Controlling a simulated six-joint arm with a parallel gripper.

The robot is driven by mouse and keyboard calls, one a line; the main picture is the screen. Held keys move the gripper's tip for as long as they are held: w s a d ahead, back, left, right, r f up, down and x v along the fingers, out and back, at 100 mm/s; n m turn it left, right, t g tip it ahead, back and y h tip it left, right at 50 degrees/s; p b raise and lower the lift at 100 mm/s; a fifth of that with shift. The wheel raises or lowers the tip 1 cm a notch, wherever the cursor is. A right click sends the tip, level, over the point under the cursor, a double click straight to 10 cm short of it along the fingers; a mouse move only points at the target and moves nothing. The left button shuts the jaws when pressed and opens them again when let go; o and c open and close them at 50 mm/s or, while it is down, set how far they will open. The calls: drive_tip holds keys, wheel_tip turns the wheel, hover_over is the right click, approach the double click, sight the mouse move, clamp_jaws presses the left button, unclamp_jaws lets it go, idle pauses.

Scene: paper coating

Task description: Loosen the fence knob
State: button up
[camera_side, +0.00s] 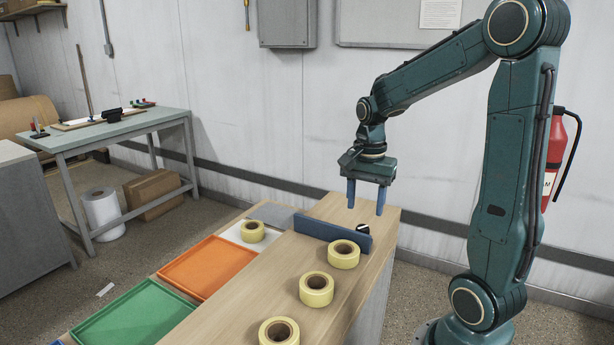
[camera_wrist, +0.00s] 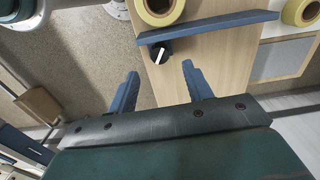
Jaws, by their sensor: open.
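The fence is a long blue bar (camera_side: 331,232) lying across the wooden bench top; it also shows in the wrist view (camera_wrist: 215,27). The fence knob (camera_side: 363,229) is small and black with a white mark, at the fence's right end. In the wrist view the knob (camera_wrist: 159,53) sits beside the fence, its white mark slanted. My gripper (camera_side: 366,207) is above the bench, behind the fence, with its blue fingers pointing down. In the wrist view my gripper (camera_wrist: 160,77) is open and empty, its fingers apart and short of the knob.
Yellow tape rolls (camera_side: 343,254) stand in a row in front of the fence. Another roll (camera_side: 252,232) sits left, near an orange tray (camera_side: 208,266) and a green tray (camera_side: 135,317). The bench top (camera_side: 334,211) behind the fence is clear. A red extinguisher (camera_side: 554,160) hangs on the wall.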

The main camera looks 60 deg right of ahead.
wheel_tip(320, 180, up, 8)
drive_tip(key=s+a+n+t, duration=0.2)
drive_tip(key=a+n, duration=0.5)
drive_tip(key=a, duration=0.2)
drive_tip(key=s+a+r+n+t, duration=0.1)
drive_tip(key=s+a+n+t, duration=0.1)
drive_tip(key=a+n, duration=0.6)
drive_tip(key=shift+s+a+t+y, duration=0.3)
drive_tip(key=shift+s+a+y, duration=0.1)
drive_tip(key=shift+s+a, duration=0.1)
drive_tip(key=shift+w+r, duration=0.1)
drive_tip(key=m+g, duration=0.5)
drive_tip(key=m, duration=1)
hover_over(363, 227)
drive_tip(key=f, duration=0.1)
drive_tip(key=shift+f+h, duration=0.15)
drive_tip(key=shift+h, duration=0.25)
drive_tip(key=shift+f, duration=0.1)
